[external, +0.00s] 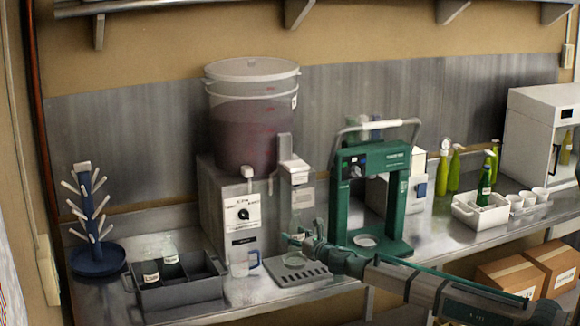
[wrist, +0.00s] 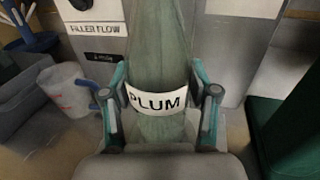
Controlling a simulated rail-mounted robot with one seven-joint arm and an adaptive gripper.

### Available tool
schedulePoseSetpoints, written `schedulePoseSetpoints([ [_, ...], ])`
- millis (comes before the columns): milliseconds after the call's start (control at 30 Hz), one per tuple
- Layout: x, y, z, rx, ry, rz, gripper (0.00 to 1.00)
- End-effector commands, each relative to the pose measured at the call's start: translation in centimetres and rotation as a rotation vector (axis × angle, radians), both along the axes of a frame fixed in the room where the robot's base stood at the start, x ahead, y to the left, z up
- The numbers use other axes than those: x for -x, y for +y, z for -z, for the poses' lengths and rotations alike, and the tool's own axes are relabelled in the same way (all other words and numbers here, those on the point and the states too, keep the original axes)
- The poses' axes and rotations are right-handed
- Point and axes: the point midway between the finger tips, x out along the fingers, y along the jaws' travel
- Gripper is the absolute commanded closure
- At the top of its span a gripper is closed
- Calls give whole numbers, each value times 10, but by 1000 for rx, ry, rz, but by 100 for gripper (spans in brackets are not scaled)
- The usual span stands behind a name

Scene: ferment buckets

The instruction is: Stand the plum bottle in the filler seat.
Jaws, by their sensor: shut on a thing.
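The plum bottle is clear greenish glass with a white PLUM label (wrist: 157,101). It stands upright between the fingers of my gripper (wrist: 162,92), which is shut on it at label height. In the external view the bottle (external: 297,225) is under the filler spout (external: 294,165), with my gripper (external: 306,242) at its lower right. The filler seat (external: 294,260) is a pale round piece on the slotted drip tray (external: 303,276), just below the bottle. The bottle's base is hidden, so I cannot tell whether it touches the seat.
A measuring jug (external: 240,263) stands just left of the seat, also in the wrist view (wrist: 72,90). A grey divided crate (external: 180,294) with bottles is farther left. The green capper stand (external: 399,215) is close on the right. The ferment bucket (external: 250,115) sits above.

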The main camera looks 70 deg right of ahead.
Motion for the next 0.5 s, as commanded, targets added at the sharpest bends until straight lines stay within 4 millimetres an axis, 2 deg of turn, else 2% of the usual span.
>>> schedulePoseSetpoints([
  [467, 0, 0, 2, 0, 0, 0, 85],
  [500, 0, 0, 2, 0, 0, 0, 37],
])
